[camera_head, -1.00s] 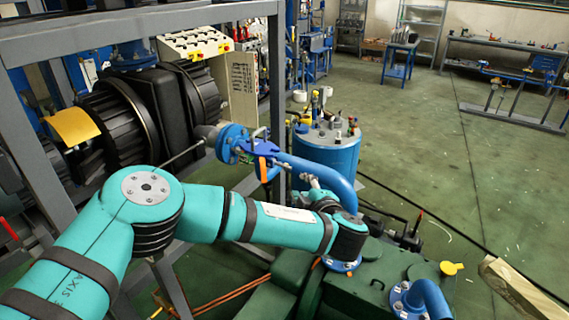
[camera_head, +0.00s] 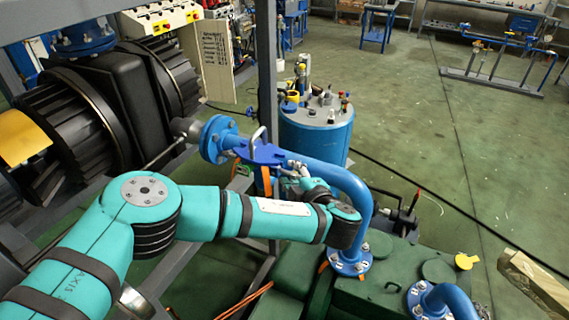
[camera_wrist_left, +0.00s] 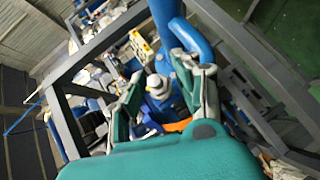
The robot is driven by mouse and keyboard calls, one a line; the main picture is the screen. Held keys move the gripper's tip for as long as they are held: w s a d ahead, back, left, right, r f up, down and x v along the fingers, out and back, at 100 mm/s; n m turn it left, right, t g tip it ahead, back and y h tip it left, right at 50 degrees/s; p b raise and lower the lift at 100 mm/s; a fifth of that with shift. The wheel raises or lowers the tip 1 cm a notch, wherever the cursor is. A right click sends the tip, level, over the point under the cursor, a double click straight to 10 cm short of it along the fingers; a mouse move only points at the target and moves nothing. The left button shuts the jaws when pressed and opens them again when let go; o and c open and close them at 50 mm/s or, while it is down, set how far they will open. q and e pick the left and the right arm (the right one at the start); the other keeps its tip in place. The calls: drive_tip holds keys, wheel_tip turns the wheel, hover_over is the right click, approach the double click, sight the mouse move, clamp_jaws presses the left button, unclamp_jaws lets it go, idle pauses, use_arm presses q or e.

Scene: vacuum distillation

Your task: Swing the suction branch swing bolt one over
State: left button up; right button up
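The suction branch is a blue pipe (camera_head: 352,190) that bends down to a bolted flange on green machinery. At its left end a blue flange (camera_head: 217,139) meets a blue clamp-like fitting (camera_head: 262,153) with a grey loop handle (camera_head: 257,137). My left gripper (camera_head: 293,170) is just right of this fitting, beside the pipe. In the left wrist view its two fingers (camera_wrist_left: 167,92) stand apart. A grey, rounded bolt-like part (camera_wrist_left: 157,84) shows between them, apparently untouched. I cannot tell for certain which swing bolt this is. My right gripper is not in view.
A blue tank (camera_head: 316,135) with fittings on top stands behind the pipe. A grey frame post (camera_head: 266,70) rises close behind the fitting. Black ribbed machinery (camera_head: 75,130) fills the left. Green machinery (camera_head: 385,285) lies below. Open floor (camera_head: 450,150) is at right.

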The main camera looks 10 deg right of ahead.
use_arm(q)
drive_tip(key=shift+w, duration=0.15)
drive_tip(key=shift+s+d+r, duration=0.15)
drive_tip(key=shift+s, duration=0.25)
drive_tip(key=shift+c, duration=0.4)
drive_tip(key=shift+w, duration=0.2)
clamp_jaws()
